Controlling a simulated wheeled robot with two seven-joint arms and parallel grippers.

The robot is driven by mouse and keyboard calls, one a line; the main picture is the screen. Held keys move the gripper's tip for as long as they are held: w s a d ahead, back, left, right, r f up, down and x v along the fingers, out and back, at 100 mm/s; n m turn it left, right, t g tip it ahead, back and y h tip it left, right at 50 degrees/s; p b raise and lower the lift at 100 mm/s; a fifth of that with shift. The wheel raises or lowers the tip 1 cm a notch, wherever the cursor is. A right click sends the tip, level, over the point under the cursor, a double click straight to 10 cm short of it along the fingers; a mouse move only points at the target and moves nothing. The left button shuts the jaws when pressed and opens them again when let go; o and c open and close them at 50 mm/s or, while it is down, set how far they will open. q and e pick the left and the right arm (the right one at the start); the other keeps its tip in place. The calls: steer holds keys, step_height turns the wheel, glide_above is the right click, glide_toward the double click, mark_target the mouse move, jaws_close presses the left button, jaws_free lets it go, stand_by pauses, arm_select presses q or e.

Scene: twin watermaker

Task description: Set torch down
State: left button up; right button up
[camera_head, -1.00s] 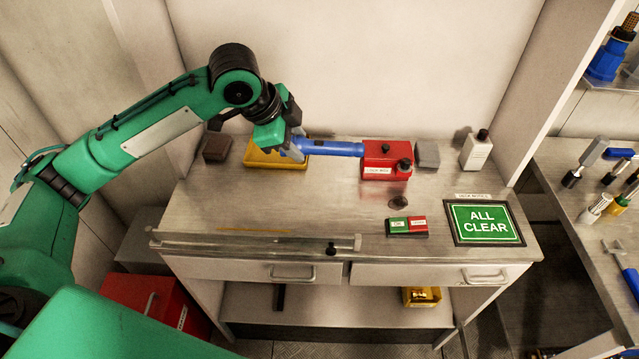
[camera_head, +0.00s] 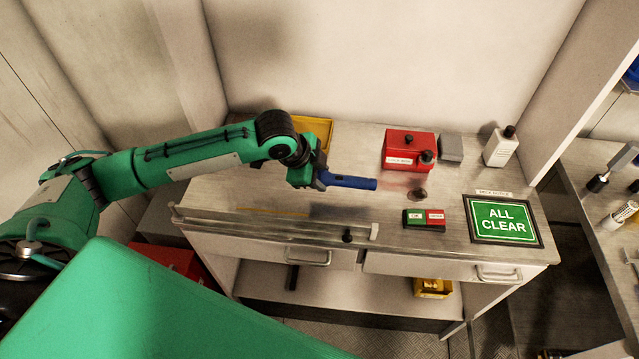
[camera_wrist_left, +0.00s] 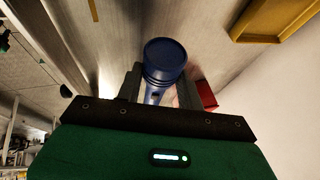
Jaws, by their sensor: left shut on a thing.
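The torch (camera_head: 350,181) is a blue cylinder, held roughly level with its free end pointing right in the head view. My left gripper (camera_head: 321,177) is shut on its rear part. In the left wrist view the torch (camera_wrist_left: 165,62) shows its round end between the two fingers (camera_wrist_left: 160,90). The torch appears to be above the grey bench top (camera_head: 320,205); the gap beneath it cannot be told. A faint reddish glow lies on the bench just past its right end. My right gripper is not in view.
A red box (camera_head: 409,142), a grey block (camera_head: 450,148) and a white bottle (camera_head: 500,147) stand at the back. A yellow tray (camera_head: 322,122) sits behind my gripper. A red-green block (camera_head: 424,219) and an ALL CLEAR sign (camera_head: 503,219) lie to the right. A clear rail (camera_head: 270,228) runs along the front edge.

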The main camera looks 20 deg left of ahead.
arm_select(q)
steer(key=shift+f, duration=2)
steer(key=o, duration=1.1)
steer(key=shift+f, duration=0.15)
steer(key=v, duration=1.2)
steer(key=shift+r+b, duration=0.2)
steer(key=shift+b, duration=0.2)
steer(key=shift+f, duration=0.1)
